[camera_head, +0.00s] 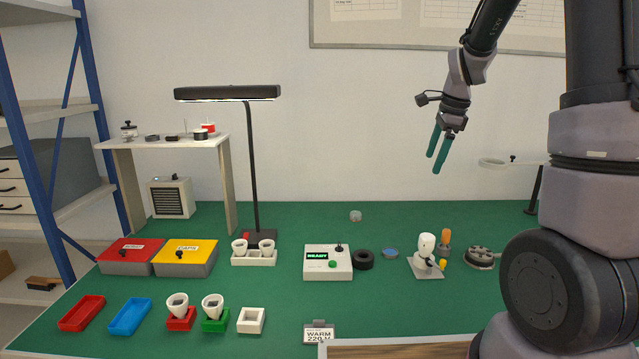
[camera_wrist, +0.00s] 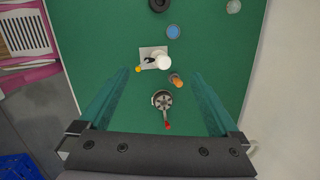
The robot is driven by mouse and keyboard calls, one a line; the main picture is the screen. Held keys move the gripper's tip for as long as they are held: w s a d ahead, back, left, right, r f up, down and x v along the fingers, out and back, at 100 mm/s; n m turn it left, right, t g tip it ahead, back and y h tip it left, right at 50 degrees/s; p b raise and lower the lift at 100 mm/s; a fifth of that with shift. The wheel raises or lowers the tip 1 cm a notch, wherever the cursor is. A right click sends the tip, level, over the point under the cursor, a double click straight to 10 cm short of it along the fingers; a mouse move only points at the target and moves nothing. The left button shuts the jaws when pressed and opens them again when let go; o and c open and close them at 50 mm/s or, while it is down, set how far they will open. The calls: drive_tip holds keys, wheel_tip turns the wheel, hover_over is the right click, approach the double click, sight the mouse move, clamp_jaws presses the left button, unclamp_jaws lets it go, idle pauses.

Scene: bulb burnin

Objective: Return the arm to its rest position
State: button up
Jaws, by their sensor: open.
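My gripper (camera_head: 439,150) hangs high above the right part of the green table in the head view, its two green fingers pointing down. In the wrist view my gripper (camera_wrist: 158,105) shows its fingers spread wide with nothing between them but a view down to the table. The arm comes down from the upper right. The gripper touches nothing.
Below are a white bulb on a stand (camera_head: 426,246), an orange-handled tool (camera_head: 444,241) and a round metal fixture (camera_head: 481,257). A white READY box (camera_head: 328,263), red and yellow bins and a black lamp (camera_head: 251,160) stand further left. Air around the gripper is clear.

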drive_tip(key=s+a+r+n+t, duration=0.2)
drive_tip(key=s+r+n, duration=0.4)
drive_tip(key=s, duration=0.6)
drive_tip(key=s+a+r+n+t, duration=0.2)
drive_tip(key=s+r+n, duration=0.5)
drive_tip(key=s, duration=0.5)
drive_tip(key=shift+a+n+t, duration=0.3)
drive_tip(key=shift+a+n, duration=0.5)
drive_tip(key=shift+n, duration=0.4)
